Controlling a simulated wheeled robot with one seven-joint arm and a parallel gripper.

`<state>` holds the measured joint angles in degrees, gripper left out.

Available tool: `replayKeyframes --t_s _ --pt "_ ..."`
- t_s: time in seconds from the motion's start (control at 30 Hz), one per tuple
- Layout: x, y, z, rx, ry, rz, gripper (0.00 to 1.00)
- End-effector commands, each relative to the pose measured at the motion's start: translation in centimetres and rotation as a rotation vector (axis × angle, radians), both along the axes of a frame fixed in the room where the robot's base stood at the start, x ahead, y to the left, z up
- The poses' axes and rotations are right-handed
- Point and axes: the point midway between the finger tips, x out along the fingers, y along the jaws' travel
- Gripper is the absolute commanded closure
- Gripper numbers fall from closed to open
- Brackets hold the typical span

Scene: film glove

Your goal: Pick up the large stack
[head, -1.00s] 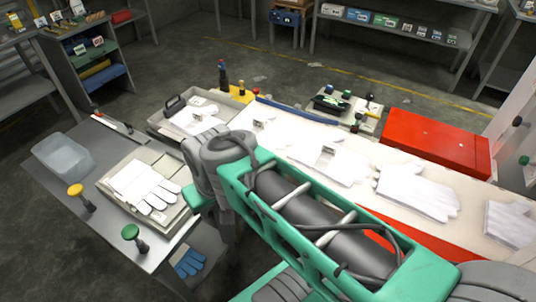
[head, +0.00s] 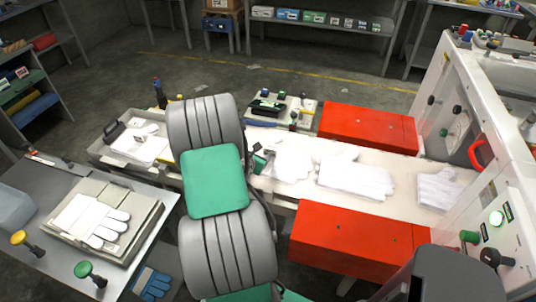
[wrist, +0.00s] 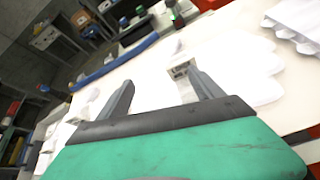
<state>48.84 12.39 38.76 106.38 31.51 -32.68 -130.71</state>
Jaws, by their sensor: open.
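Stacks of flat white gloves lie on a pale belt. The widest one visible (head: 355,177) is mid-belt, and a smaller stack (head: 440,188) lies to its right. A third stack (head: 290,160) is partly behind my arm. No label shows which is the large one. In the wrist view my gripper (wrist: 160,76) is open and empty, its two grey fingers apart. White gloves (wrist: 240,62) with a small grey clip (wrist: 181,69) are ahead of the fingers, and another stack's edge (wrist: 296,22) is at upper right. I cannot tell the height between fingers and gloves.
Red boxes flank the belt, one behind (head: 368,128) and one in front (head: 345,245). A white machine panel (head: 480,215) stands at the right. A grey table at left holds a tray (head: 140,235) with gloves. A small equipment tray (head: 305,105) sits behind the belt.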

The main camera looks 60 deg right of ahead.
Motion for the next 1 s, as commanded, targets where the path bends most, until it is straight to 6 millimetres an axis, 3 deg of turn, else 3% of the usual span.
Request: replayKeyframes --t_s 0.03,0.1,0.2,0.63,0.9,1.0 --pt "-2.0 -1.1 -0.7 -0.047 0.097 0.023 0.24" --pt "-3.5 -2.0 -1.2 -0.098 0.193 0.055 0.24" --pt "-4.0 -3.2 -1.6 -0.127 0.245 0.073 0.24" --pt "-2.3 -8.8 -4.4 -0.126 0.243 0.074 0.24" --pt "-2.1 -9.2 -4.6 -0.126 0.242 0.076 0.24" --pt "-2.1 -9.2 -4.6 -0.126 0.242 0.076 0.33"
